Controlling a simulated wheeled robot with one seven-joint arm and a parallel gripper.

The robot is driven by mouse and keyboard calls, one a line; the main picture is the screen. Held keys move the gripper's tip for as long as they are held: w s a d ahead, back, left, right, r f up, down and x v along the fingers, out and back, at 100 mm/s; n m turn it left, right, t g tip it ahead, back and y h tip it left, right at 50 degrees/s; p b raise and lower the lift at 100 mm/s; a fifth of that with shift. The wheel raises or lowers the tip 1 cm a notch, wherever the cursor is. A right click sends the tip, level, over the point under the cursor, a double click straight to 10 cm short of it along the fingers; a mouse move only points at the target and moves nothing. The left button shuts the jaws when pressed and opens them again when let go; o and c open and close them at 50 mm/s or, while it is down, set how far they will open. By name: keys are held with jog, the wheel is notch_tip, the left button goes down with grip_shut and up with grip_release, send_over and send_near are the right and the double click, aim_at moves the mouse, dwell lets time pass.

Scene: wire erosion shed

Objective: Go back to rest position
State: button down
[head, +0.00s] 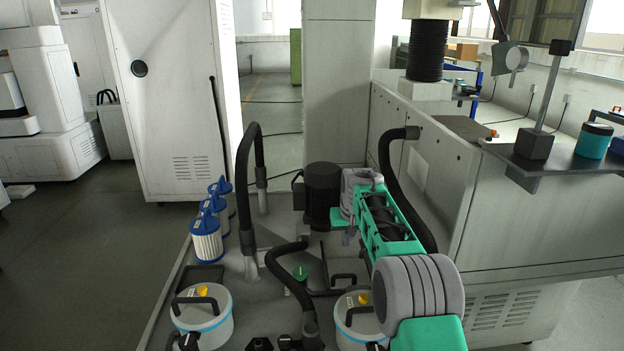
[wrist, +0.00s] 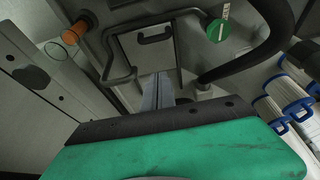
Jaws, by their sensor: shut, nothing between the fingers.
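My arm, green and grey, reaches forward from the bottom right of the head view over a grey platform (head: 255,295). My gripper (wrist: 158,90) shows in the wrist view as two grey fingers set together, with nothing between them. Its tips are in front of a grey panel with a dark handle (wrist: 155,37). In the head view the fingers are small and partly hidden by the arm, near a black cylindrical motor (head: 322,190).
Two white canisters with blue bands (head: 203,318) (head: 357,322) stand at the platform's front. Blue-capped filters (head: 207,240) line its left edge. Black hoses (head: 245,190) arch around. A grey machine (head: 500,215) blocks the right. Open floor (head: 80,250) lies left.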

jog(key=s+r+p, duration=0.3)
jog(key=s+r, duration=0.4)
jog(key=s, duration=0.3)
jog(key=s+r+p, duration=0.2)
jog(key=s+r, duration=0.5)
jog(key=s, duration=0.3)
jog(key=s+f+p, duration=0.3)
jog(key=s+p, duration=0.1)
jog(key=s, duration=1.7)
jog(key=shift+s+a+g, duration=0.15)
jog(key=shift+s+g, duration=0.05)
jog(key=shift+g, duration=0.2)
